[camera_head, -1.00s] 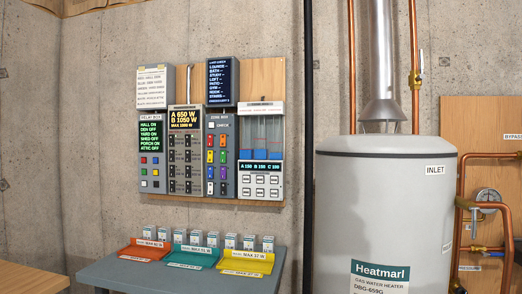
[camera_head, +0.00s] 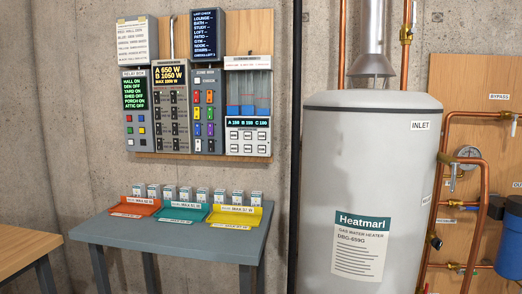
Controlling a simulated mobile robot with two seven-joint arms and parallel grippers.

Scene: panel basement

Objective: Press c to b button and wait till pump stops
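The pump panel (camera_head: 248,97) is the rightmost unit on the wooden board on the wall. It has clear columns with blue fill at the bottom and thin red lines above. Its small display (camera_head: 248,124) seems to read A 150, B 155, C 100, though the digits are tiny. Below is a block of white buttons (camera_head: 248,137) in two rows. Their labels are too small to read, so I cannot tell which is c to b. Neither of my grippers is in the head view.
A grey table (camera_head: 180,238) with orange (camera_head: 133,208), teal (camera_head: 181,216) and yellow (camera_head: 236,219) trays stands below the panel. A dark vertical pipe (camera_head: 296,150) and a grey water heater (camera_head: 365,150) stand right of it. A wooden table (camera_head: 25,245) is at the left.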

